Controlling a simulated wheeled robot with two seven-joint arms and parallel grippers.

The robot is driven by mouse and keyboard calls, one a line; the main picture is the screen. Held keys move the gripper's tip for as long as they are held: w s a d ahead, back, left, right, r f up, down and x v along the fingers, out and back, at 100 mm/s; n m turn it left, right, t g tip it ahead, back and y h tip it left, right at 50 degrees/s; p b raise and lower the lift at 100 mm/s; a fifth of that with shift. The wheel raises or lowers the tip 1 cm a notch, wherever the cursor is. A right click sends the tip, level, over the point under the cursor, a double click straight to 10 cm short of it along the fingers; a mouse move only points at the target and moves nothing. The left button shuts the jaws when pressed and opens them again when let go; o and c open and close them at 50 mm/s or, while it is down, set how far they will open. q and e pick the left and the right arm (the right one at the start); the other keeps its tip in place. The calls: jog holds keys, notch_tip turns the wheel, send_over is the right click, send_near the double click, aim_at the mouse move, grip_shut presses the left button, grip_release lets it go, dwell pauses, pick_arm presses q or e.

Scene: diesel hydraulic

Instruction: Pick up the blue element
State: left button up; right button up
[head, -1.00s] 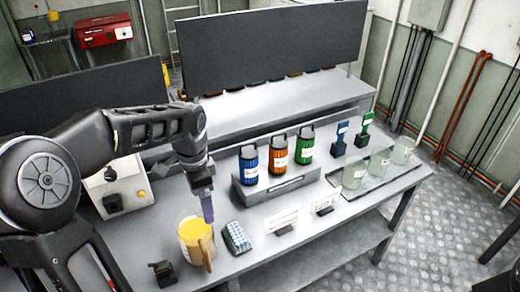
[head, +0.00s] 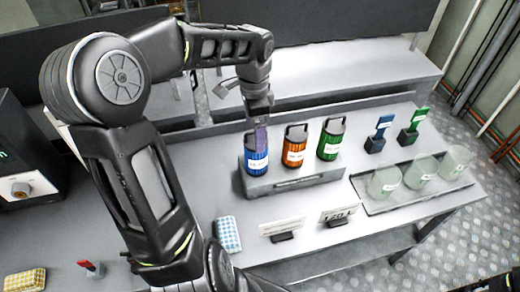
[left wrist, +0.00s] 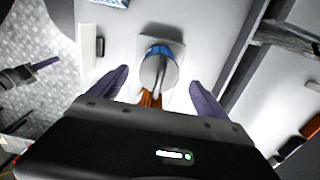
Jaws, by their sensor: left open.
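The blue element (head: 256,160) is a ribbed blue cylinder with a white label and a dark top handle. It stands upright at the left end of a grey stand (head: 300,181). My left gripper (head: 261,135) is above and at the top of it, fingers pointing down. In the left wrist view the open fingers (left wrist: 156,90) sit on either side of a round grey cap with a handle and a blue rim (left wrist: 158,50). I cannot tell whether the fingers touch it.
The orange element (head: 295,146) and green element (head: 330,139) stand close on the right on the same stand. Glass beakers (head: 385,181) stand on a tray at the right.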

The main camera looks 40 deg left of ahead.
pick_arm(q)
jog(key=shift+f+b, duration=1.05)
jog(key=shift+f, duration=0.3)
notch_tip(320, 180, down, 5)
jog(key=b, duration=0.4)
jog(key=shift+d+f+b, duration=0.1)
jog(key=shift+f+b, duration=0.05)
jog(key=shift+b, duration=0.2)
jog(key=c, duration=1.6)
notch_tip(320, 180, up, 10)
jog(key=shift+r+b, duration=0.1)
jog(key=shift+b, duration=0.2)
